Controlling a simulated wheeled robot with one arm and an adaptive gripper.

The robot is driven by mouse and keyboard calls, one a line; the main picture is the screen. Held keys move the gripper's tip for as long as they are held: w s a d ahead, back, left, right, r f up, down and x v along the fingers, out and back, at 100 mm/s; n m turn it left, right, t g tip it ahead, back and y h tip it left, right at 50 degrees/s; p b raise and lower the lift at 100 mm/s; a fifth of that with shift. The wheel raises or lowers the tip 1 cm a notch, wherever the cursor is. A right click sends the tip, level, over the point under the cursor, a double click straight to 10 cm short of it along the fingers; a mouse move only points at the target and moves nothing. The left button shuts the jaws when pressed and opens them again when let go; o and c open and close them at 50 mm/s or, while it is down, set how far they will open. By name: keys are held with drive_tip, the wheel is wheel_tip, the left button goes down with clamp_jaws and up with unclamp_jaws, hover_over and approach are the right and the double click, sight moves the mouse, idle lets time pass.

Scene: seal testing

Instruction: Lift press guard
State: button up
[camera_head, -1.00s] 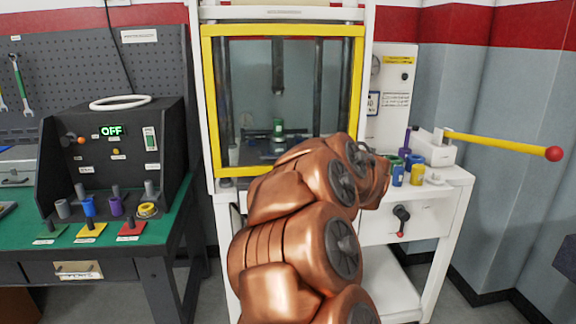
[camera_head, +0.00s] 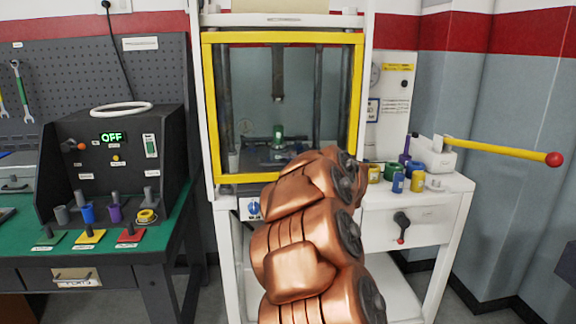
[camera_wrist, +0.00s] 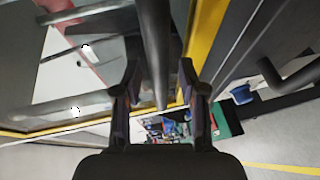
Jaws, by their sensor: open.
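The press guard (camera_head: 209,110) is a clear panel in a yellow frame. In the wrist view my gripper (camera_wrist: 160,70) is open, one finger on each side of a dark grey bar (camera_wrist: 158,35). The bar runs beside the guard's yellow edge (camera_wrist: 205,40). I cannot tell whether the fingers touch it.
A control box (camera_head: 112,165) reading OFF stands on the green bench at left. Several coloured cylinders (camera_head: 397,182) and a white device (camera_head: 434,152) with a long yellow lever (camera_head: 500,149) stand on the press table at right. A blue knob (camera_head: 253,208) is below the guard.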

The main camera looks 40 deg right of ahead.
clamp_jaws()
idle(0.4)
idle(0.4)
